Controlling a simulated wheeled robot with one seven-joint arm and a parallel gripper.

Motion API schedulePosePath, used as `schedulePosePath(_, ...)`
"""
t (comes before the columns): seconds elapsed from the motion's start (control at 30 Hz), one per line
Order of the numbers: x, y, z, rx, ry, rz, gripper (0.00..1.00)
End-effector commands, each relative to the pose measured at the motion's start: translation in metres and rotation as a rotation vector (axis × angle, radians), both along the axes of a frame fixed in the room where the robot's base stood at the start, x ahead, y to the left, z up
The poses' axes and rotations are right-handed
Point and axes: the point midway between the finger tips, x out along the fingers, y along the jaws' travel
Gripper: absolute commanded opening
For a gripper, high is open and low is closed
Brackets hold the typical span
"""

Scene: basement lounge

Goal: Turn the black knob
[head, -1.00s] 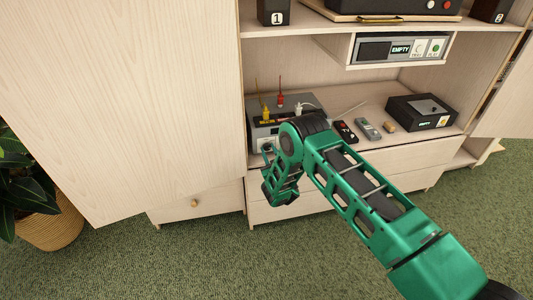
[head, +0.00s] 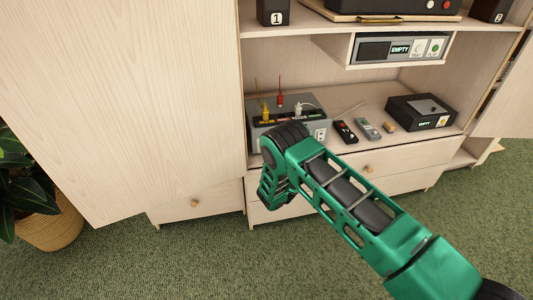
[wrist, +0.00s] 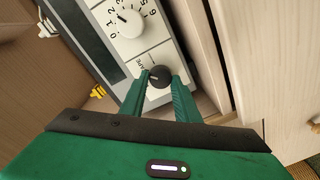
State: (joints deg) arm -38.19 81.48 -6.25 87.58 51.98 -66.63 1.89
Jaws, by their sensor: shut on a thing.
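The black knob (wrist: 160,76) is on the face of a grey box with a pale panel, below a white dial (wrist: 127,20) with numbers around it. My gripper (wrist: 161,82) is shut on the black knob, one green finger on each side of it. A pale line shows on the knob's face. In the head view the grey box (head: 259,132) stands on the cabinet shelf at the left, and my arm hides the knob and the fingertips.
Yellow (head: 265,112), red (head: 280,98) and white (head: 298,108) plugs stand on the box. A tall pale cabinet door (head: 130,100) is close on the left.

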Motion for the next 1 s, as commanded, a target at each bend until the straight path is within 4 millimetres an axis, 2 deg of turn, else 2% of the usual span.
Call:
schedulePosePath(0.03,-0.0051,0.0061,-0.0042,-0.006,0.005,0.010,0.06)
schedulePosePath(0.53,-0.0057,0.0067,-0.0052,-0.024,0.002,0.010,0.06)
schedulePosePath(0.57,-0.0058,0.0068,-0.0053,-0.024,0.002,0.010,0.31)
schedulePosePath(0.63,-0.0054,0.0064,-0.0049,-0.024,0.001,0.010,0.47)
schedulePosePath(1.0,-0.0043,0.0016,-0.0022,-0.027,-0.004,0.003,0.47)
